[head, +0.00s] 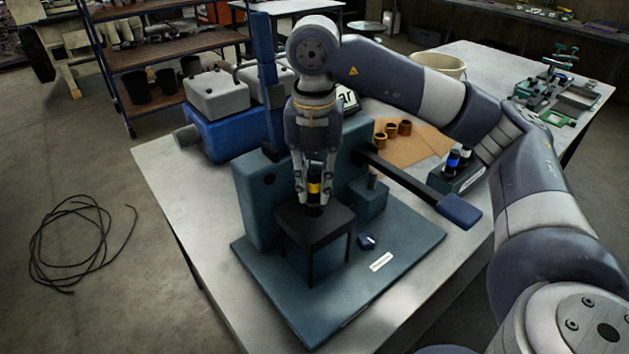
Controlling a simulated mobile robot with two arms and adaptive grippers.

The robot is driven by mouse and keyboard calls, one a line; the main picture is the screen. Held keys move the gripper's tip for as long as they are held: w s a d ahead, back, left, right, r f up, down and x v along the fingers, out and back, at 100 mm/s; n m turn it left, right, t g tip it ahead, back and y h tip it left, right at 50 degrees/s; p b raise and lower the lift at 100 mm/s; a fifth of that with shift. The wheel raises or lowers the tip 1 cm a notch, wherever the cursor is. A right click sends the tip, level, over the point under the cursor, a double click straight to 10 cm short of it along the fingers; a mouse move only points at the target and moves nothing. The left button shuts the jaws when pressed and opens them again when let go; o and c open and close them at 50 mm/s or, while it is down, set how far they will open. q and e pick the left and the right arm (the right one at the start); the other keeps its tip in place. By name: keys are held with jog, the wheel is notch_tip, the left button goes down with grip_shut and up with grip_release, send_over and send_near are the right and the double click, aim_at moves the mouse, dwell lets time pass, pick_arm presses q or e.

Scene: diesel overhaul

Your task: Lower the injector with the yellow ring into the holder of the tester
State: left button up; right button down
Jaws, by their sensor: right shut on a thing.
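The injector with the yellow ring (314,187) is upright between the fingers of my right gripper (314,195), which is shut on it. Its lower end is at the top of the black holder (315,227) of the teal tester (262,205). I cannot tell how far the lower end sits inside the holder. My left gripper does not show.
The tester's lever (425,196) with a blue grip sticks out to the right. A rack with a blue-ringed injector (453,161) stands right. Several brown rings (391,131) lie on a tan sheet behind. A cable coil (75,240) lies on the floor left.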

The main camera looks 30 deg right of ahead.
aim_at(315, 171)
jog(key=shift+f+b, duration=0.95)
jog(key=shift+f, duration=0.3)
jog(key=c, duration=1.4)
grip_release()
jog(key=shift+o, duration=0.2)
jog(key=o, duration=0.4)
jog(key=shift+r, duration=0.15)
jog(key=shift+r+p, duration=2.55)
jog(key=shift+r, duration=0.85)
